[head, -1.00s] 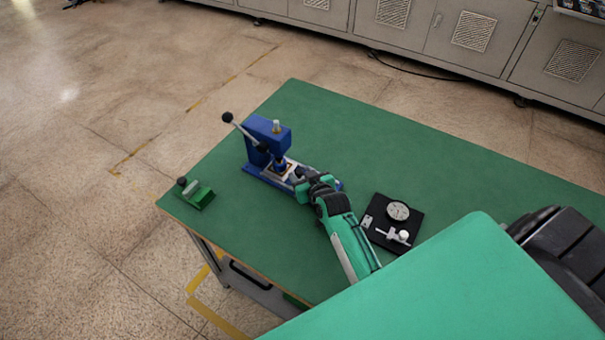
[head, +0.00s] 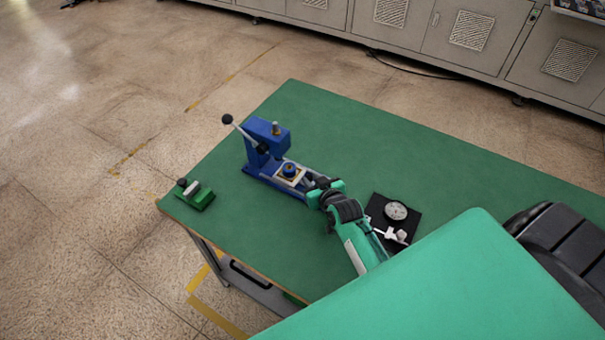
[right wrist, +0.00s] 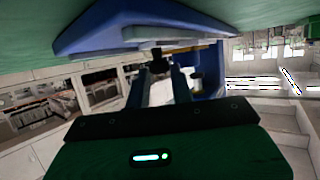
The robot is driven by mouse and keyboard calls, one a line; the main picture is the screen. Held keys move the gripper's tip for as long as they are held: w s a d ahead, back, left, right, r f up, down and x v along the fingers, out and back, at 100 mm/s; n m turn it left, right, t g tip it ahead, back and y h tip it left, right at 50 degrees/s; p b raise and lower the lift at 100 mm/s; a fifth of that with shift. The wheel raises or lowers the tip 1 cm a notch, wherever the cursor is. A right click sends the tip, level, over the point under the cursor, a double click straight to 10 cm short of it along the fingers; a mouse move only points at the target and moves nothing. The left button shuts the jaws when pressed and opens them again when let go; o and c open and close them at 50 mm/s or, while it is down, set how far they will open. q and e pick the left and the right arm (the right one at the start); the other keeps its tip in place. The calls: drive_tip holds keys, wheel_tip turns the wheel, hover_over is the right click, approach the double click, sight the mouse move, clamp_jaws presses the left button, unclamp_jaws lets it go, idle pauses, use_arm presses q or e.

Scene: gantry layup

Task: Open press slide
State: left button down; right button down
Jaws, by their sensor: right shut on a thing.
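The blue press (head: 266,138) stands near the left end of the green table, its black-knobbed lever raised to the upper left. Its slide (head: 290,174), a pale plate with a round blue piece on it, sits out in front of the press head, on the blue base toward my arm. My right gripper (head: 313,186) is at the front end of the slide. In the right wrist view the gripper (right wrist: 160,80) is shut on a small dark knob (right wrist: 157,64) below the blue base. The fingertips are partly hidden in the head view. My left gripper is not in view.
A dial gauge (head: 396,210) on a black plate lies close to the right of my right arm. A small green fixture (head: 197,196) sits near the table's left corner. The green table (head: 400,140) is clear behind the press and gauge.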

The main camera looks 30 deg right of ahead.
drive_tip(key=s, duration=0.1)
drive_tip(key=s+d, duration=0.1)
drive_tip(key=s+d+p, duration=0.1)
drive_tip(key=s, duration=0.1)
drive_tip(key=shift+s+d, duration=0.1)
drive_tip(key=shift+d, duration=0.15)
drive_tip(key=c, duration=1.2)
unclamp_jaws()
drive_tip(key=shift+s, duration=0.1)
drive_tip(key=shift+s, duration=0.3)
drive_tip(key=b+v, duration=0.3)
drive_tip(key=v, duration=1)
drive_tip(key=shift+r, duration=0.25)
